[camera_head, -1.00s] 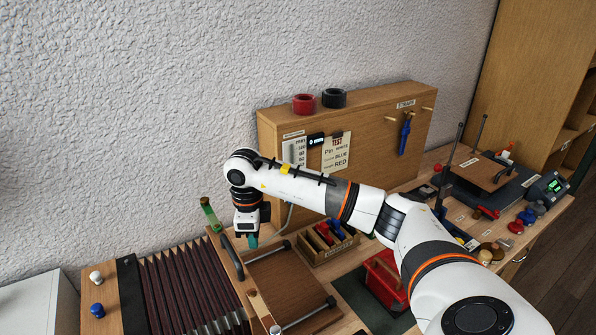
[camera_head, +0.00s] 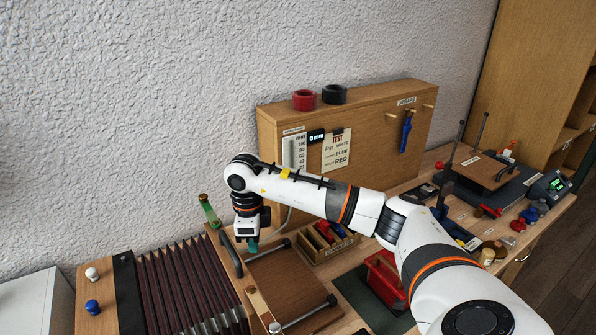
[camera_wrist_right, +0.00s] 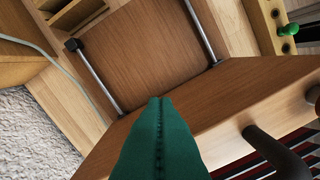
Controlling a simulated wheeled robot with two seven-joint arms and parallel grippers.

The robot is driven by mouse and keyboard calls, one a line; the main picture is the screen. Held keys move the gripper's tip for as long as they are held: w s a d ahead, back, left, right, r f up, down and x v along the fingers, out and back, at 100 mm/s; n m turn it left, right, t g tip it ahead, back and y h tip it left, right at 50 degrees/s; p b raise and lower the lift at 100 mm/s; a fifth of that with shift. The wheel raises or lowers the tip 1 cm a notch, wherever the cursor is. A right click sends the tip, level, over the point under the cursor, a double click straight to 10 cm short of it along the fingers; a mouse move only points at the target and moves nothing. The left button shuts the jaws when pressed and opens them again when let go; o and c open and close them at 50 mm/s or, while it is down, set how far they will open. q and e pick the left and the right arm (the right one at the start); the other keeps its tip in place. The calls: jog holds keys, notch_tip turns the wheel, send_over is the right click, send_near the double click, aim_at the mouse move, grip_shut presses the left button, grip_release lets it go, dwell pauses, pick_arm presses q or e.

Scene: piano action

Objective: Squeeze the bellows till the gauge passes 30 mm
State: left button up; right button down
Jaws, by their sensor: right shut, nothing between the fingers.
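The bellows (camera_head: 180,289) lie at the lower left in the head view, with dark red folds stretched out beside a wooden end board. A black handle (camera_head: 231,254) stands on the board at their right end; it also shows in the right wrist view (camera_wrist_right: 280,150). The gauge (camera_head: 317,136) on the wooden back panel has a small dark display, its digits too small to read surely. My right gripper (camera_head: 251,246) points down just right of the handle, apart from it. Its green fingers (camera_wrist_right: 158,135) are shut and empty over the board's edge. My left gripper is out of view.
A flat wooden board with two metal rods (camera_head: 290,285) lies right of the handle. A green-topped post (camera_head: 208,210) stands behind the handle.

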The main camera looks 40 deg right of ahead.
notch_tip(320, 180, down, 4)
jog(key=b, duration=0.2)
jog(key=shift+r+b, duration=0.2)
jog(key=shift+b, duration=0.1)
jog(key=shift+w+a, duration=0.1)
jog(key=shift+a, duration=0.75)
dwell(2.9)
jog(key=shift+a+b, duration=0.3)
jog(key=shift+b, duration=0.45)
dwell(2.8)
